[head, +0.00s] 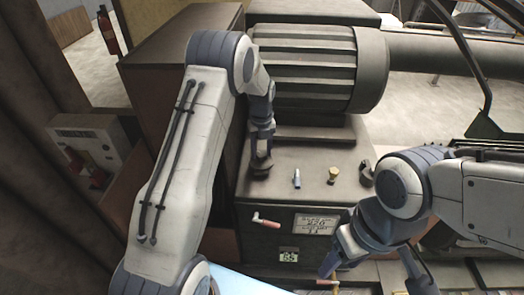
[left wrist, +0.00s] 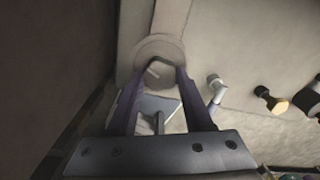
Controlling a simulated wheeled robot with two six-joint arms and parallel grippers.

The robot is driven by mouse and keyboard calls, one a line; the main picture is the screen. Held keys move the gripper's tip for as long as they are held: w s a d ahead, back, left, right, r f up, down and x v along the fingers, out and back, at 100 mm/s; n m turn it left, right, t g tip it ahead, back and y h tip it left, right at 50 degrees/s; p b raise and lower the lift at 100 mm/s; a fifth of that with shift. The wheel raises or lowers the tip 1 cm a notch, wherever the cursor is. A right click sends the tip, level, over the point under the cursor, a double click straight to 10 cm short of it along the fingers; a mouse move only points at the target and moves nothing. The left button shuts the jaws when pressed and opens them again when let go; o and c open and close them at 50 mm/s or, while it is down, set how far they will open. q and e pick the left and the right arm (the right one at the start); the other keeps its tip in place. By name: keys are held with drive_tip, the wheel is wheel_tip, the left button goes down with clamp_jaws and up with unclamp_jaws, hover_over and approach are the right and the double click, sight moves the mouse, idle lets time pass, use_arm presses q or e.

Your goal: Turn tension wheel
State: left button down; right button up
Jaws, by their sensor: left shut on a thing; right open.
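The tension wheel, a round grey-brown knob (left wrist: 158,50), sits between my left fingers in the left wrist view. My left gripper (left wrist: 156,78) is shut on it, with one finger on each side. In the head view my left gripper (head: 262,155) reaches down to the left part of the cabinet top, and its fingers hide much of the wheel there. My right gripper (head: 370,268) is open, with its fingers spread in front of the cabinet's lower right front. I see nothing held between them.
The cabinet top (head: 310,160) also bears a small pale-blue lever (head: 297,178), a brass knob (head: 333,175) and a dark knob (head: 367,172). A red-tipped handle (head: 266,221) juts from the cabinet front. A large ribbed drum (head: 315,70) stands behind.

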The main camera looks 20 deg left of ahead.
sight(261, 153)
use_arm(q)
drive_tip(key=shift+w+r+m, duration=0.15)
drive_tip(key=shift+w+m, duration=0.05)
drive_tip(key=shift+m, duration=0.1)
idle(0.4)
drive_tip(key=shift+c, duration=1.5)
unclamp_jaws()
drive_tip(key=shift+s, duration=0.1)
wheel_tip(261, 153, up, 10)
drive_tip(key=b, duration=0.2)
drive_tip(key=shift+r, duration=0.2)
